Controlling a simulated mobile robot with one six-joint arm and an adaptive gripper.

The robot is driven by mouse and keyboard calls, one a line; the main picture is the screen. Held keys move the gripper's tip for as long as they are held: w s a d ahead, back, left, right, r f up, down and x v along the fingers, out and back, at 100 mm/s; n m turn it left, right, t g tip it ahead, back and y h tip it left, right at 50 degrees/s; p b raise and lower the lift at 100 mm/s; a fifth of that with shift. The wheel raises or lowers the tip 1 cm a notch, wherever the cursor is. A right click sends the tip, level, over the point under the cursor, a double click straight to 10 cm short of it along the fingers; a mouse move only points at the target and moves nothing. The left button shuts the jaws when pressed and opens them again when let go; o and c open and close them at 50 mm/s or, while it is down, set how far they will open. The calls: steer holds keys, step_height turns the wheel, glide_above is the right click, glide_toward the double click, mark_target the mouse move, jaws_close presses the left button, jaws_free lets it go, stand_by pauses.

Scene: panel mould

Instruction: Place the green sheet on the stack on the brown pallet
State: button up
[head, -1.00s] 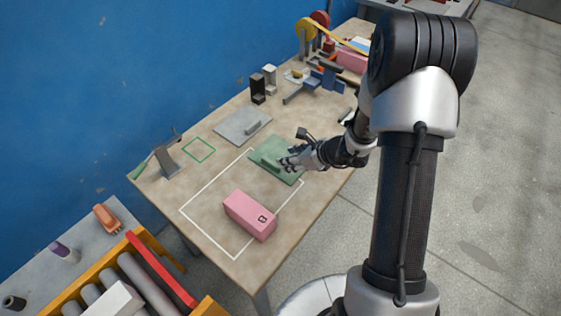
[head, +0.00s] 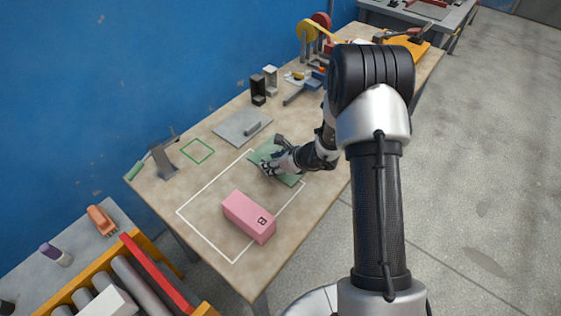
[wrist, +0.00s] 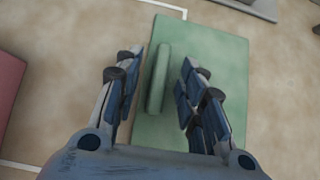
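The green sheet (head: 291,181) lies flat on the workbench, partly hidden by my gripper in the head view. In the wrist view, the green sheet (wrist: 222,50) carries a raised green bar (wrist: 158,78). My gripper (head: 268,170) is above the sheet, fingers pointing down at it. In the wrist view, my gripper (wrist: 155,68) has its fingers apart, one on each side of the bar, with a gap between the bar and the right finger. I cannot make out a brown pallet or its stack in these views.
A grey plate (head: 241,126) with a bar lies behind the sheet. A green square outline (head: 197,150) and a grey stand (head: 163,160) are at left. Dark and grey blocks (head: 258,92) stand near the wall.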

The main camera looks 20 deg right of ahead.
steer(key=shift+c, duration=0.2)
jaws_close()
steer(key=shift+r, duration=0.1)
stand_by(0.4)
step_height(320, 180, up, 20)
steer(key=p, duration=0.8)
steer(key=s+r+m+t+h, duration=0.1)
steer(key=s+r+m+h, duration=0.1)
steer(key=s+r, duration=0.7)
step_height(320, 180, up, 2)
steer(key=shift+s+a+r+m+h, duration=0.2)
steer(key=shift+s+m+h, duration=0.1)
steer(key=shift+m, duration=0.6)
steer(key=shift+w+f, duration=0.1)
